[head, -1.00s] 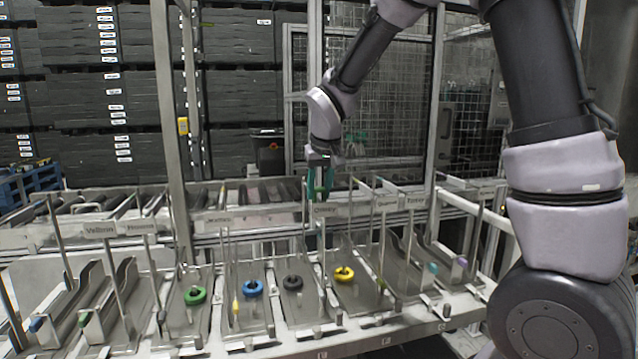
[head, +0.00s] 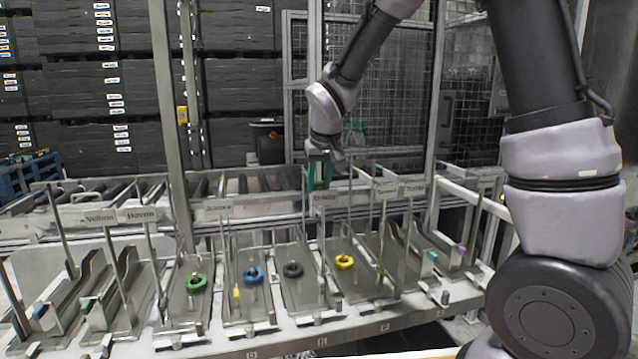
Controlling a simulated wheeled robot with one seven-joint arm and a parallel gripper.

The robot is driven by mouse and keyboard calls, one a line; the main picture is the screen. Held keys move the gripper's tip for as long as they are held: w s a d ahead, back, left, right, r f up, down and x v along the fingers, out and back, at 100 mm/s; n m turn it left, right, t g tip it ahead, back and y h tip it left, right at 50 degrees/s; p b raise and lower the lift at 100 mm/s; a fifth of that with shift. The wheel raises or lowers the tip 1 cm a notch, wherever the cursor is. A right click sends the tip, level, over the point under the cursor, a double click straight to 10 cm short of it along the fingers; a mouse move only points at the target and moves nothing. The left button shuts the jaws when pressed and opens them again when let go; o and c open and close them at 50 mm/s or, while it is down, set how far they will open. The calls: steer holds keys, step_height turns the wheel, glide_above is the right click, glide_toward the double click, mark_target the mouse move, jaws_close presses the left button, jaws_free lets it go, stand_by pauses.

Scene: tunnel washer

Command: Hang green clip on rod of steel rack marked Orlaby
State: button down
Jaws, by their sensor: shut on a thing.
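My gripper (head: 319,172) hangs pointing down near the middle of the head view, behind and above the row of steel racks. It is shut on a small green thing, which looks like the green clip (head: 326,174); the fingers hide much of it. Just below it in the picture is a small rack sign (head: 325,199) that seems to read Orlaby, though the print is tiny. I cannot tell whether the clip touches any rod.
Upright rods crowd the row. A roller conveyor (head: 100,194) and mesh fence stand behind.

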steer(key=shift+f, duration=0.25)
steer(key=shift+c, duration=2.1)
jaws_free()
steer(key=shift+r, duration=0.1)
steer(key=v, duration=1)
steer(key=shift+s+r, duration=0.1)
steer(key=shift+s+d+r, duration=0.1)
steer(key=shift+r, duration=0.15)
steer(key=s+d+r+m+t, duration=0.1)
steer(key=s+d+r+m, duration=0.2)
steer(key=s+d, duration=0.6)
steer(key=s+d+r+m+t+y, duration=0.1)
steer(key=s+d+r+m, duration=0.2)
steer(key=s+d, duration=0.6)
steer(key=shift+s+d+t, duration=0.3)
steer(key=shift+d+t, duration=0.1)
